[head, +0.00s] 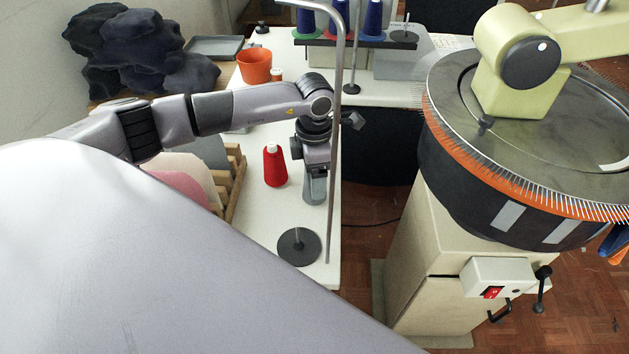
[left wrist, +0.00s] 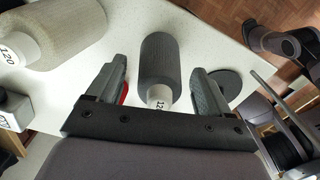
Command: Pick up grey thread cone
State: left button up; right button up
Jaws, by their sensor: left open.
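The grey thread cone (left wrist: 160,58) shows in the left wrist view between the two fingers of my left gripper (left wrist: 159,68). Its white tip, marked 120, faces the palm. The gripper is open, with a gap between the cone and each finger. In the head view my left gripper (head: 315,192) points down over the white table, and I cannot make out the grey cone apart from it. A beige cone (left wrist: 42,38), also marked 120, is at the left of the wrist view.
A red cone (head: 275,166) stands just left of the gripper. A black disc stand (head: 298,247) is in front, near a thin upright pole (head: 336,150). An orange pot (head: 254,66) and a wooden rack (head: 231,182) are on the table. A round machine (head: 480,190) stands right.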

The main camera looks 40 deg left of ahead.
pick_arm(q)
jog(key=c, duration=1.1)
jog(key=shift+c, duration=0.2)
